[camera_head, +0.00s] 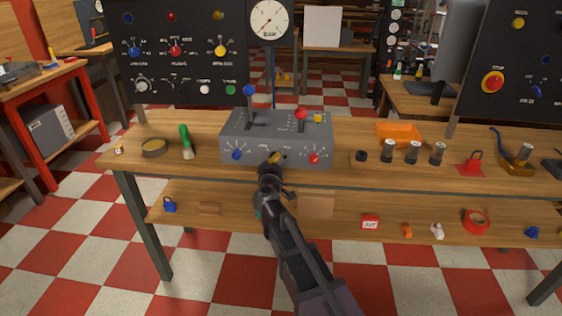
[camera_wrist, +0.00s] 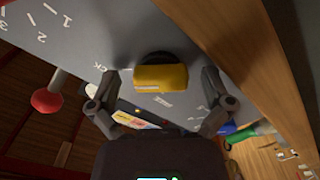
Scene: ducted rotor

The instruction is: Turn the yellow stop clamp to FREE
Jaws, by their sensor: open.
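The yellow stop clamp (camera_wrist: 161,77) is a knob on the front of a grey control box (camera_head: 238,125). In the head view a bit of the clamp (camera_head: 279,156) shows just beyond my gripper (camera_head: 272,164). In the wrist view my gripper (camera_wrist: 160,105) is open, with one finger on each side of the clamp, apart from it. A dark round collar sits behind the yellow bar. Part of a label ending in "CK" shows beside the clamp; another small label below it is too small to read.
The box also carries a blue-ball lever (camera_head: 249,91), a red-ball lever (camera_head: 301,114), a blue knob (camera_head: 237,154) and a red knob (camera_head: 314,158). Bottles (camera_head: 413,153) stand to the right, a green-handled brush (camera_head: 186,141) to the left. A lower shelf (camera_head: 335,224) lies beneath.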

